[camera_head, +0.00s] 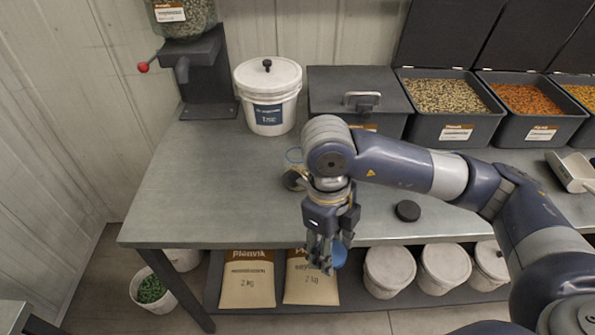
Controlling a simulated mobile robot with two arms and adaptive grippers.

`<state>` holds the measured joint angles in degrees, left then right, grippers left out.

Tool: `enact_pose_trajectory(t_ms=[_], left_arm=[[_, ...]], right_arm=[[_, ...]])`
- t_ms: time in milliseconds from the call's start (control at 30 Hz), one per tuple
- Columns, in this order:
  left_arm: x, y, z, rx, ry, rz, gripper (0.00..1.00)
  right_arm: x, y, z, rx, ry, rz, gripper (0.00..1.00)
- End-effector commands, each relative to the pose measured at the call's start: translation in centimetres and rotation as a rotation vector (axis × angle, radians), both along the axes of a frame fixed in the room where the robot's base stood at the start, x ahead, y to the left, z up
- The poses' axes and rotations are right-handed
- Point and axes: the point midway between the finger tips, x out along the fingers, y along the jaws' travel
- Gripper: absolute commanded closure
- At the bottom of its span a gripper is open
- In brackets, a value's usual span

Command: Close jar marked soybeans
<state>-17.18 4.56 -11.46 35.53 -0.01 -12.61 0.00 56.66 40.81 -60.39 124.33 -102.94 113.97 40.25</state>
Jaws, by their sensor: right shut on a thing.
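My right gripper (325,262) points down in front of the table's front edge, over the lower shelf. Its fingers are shut on a blue round thing (341,256) that looks like a lid; the fingers hide much of it. A small clear jar (292,177) with a bluish rim stands on the table behind my right wrist, mostly hidden. No label on it can be read, so I cannot tell if it is the one marked soybeans. A black round disc (407,210) lies flat on the table to the right of the gripper. My left gripper is not in view.
A white bucket (268,92), a shut grey bin (358,92), open seed bins (452,130) and a dispenser (207,75) line the table's back. A white scoop (572,170) lies right. The table's left part (200,190) is clear. Bags (248,278) and lidded buckets stand below.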

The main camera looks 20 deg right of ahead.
Motion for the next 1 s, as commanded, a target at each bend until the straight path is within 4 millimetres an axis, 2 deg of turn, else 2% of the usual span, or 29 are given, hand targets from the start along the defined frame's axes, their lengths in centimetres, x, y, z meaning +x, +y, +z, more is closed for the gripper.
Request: enact_pose_trajectory(t_ms=[100, 400, 800, 1000], left_arm=[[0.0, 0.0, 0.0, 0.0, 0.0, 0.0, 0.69], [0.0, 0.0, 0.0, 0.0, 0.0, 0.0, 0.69], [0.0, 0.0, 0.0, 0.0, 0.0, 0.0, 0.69], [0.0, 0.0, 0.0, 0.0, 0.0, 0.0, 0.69]], right_arm=[[0.1, -0.3, 0.3, -0.002, -0.002, 0.284, 0.62], [0.4, -1.0, 0.9, 0.0, -0.001, 0.983, 0.62], [0.7, -2.0, 1.8, -0.001, 0.001, 1.861, 0.62], [0.9, -2.3, 2.1, -0.001, 0.001, 2.24, 0.62]])
